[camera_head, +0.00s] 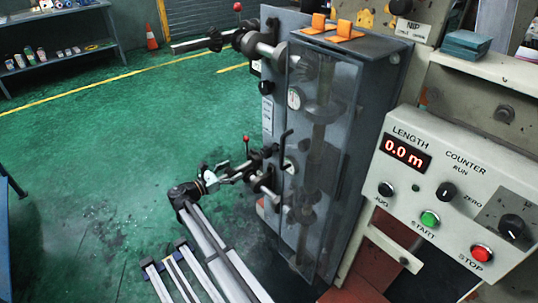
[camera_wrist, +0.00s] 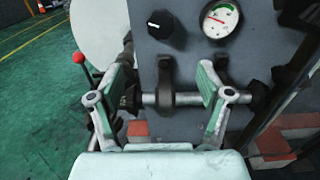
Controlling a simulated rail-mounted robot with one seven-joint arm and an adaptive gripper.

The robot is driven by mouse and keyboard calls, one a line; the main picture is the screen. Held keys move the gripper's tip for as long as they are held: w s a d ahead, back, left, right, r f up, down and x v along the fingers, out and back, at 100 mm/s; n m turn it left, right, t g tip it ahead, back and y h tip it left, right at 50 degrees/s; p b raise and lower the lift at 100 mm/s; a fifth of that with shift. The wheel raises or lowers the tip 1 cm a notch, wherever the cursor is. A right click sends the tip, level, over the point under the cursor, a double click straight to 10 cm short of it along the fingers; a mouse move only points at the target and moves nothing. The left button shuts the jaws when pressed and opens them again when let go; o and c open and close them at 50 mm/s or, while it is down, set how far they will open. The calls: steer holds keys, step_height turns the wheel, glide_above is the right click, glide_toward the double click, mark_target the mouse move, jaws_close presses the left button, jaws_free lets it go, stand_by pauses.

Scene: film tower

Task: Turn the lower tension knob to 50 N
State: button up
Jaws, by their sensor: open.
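The lower tension knob (camera_wrist: 163,27) is black with a white mark on its left side, on the grey panel in the wrist view. Beside it on the right is a round white gauge (camera_wrist: 219,20) with a green band and a red needle pointing left; its figures are too small to read. My gripper (camera_wrist: 166,72) is open, its two fingers apart and nothing held between them. The knob appears above and between the fingertips, not gripped. In the head view my gripper (camera_head: 243,174) is at the lower left side of the tower; the lower knob cannot be made out clearly there.
A horizontal metal shaft (camera_wrist: 190,98) with black collars lies near the fingers. A red-tipped lever (camera_wrist: 79,58) and a pale roll (camera_wrist: 98,28) are at left. In the head view, an upper knob (camera_head: 266,88) and a counter panel (camera_head: 455,200) show. The green floor is open at left.

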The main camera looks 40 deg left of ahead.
mark_target(264, 154)
steer(key=x, duration=1.6)
steer(key=shift+w+f, duration=0.1)
steer(key=shift+w, duration=0.25)
steer(key=c, duration=1.2)
